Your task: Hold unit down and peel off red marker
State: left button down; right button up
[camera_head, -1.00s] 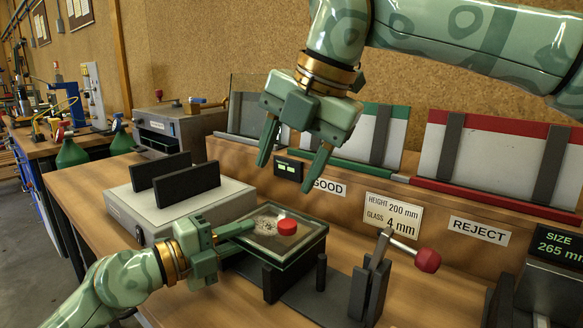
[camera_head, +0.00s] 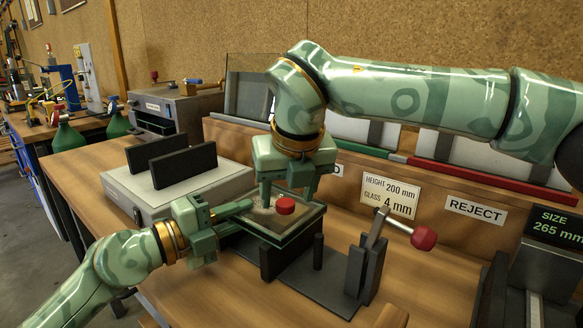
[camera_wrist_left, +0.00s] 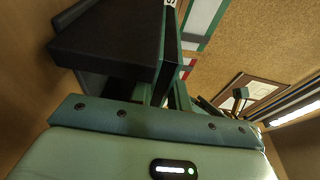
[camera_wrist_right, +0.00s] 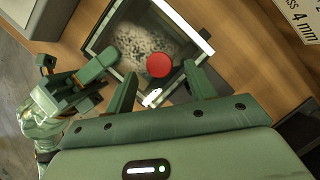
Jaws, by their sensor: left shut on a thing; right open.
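The unit (camera_head: 300,238) is a flat glass-topped frame on dark supports, with a round red marker (camera_head: 285,206) on its glass. My left gripper (camera_head: 240,212) is shut on the unit's left edge; in the left wrist view a dark block (camera_wrist_left: 110,40) sits by its fingers. My right gripper (camera_head: 288,192) points down over the glass, open. In the right wrist view the marker (camera_wrist_right: 159,65) lies between and just beyond the open fingers (camera_wrist_right: 163,86), apart from both. The unit's frame (camera_wrist_right: 205,46) surrounds a speckled patch under the glass.
A red-knobbed lever clamp (camera_head: 423,238) stands right of the unit. A grey box with two black uprights (camera_head: 180,168) is to the left. Behind are a sign board (camera_head: 390,190) and racks with glass panes. A size display (camera_head: 555,240) stands at far right.

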aim_at(288, 205)
pick_arm(q)
jog(key=shift+f, duration=0.2)
pick_arm(e)
jog(key=shift+x, duration=0.75)
jog(key=c, duration=1.1)
jog(key=shift+r, duration=0.7)
pick_arm(q)
jog(key=shift+f, duration=0.1)
pick_arm(e)
jog(key=shift+r, duration=3.4)
pick_arm(q)
jog(key=c, duration=1.3)
grip_release()
jog(key=shift+o, duration=0.2)
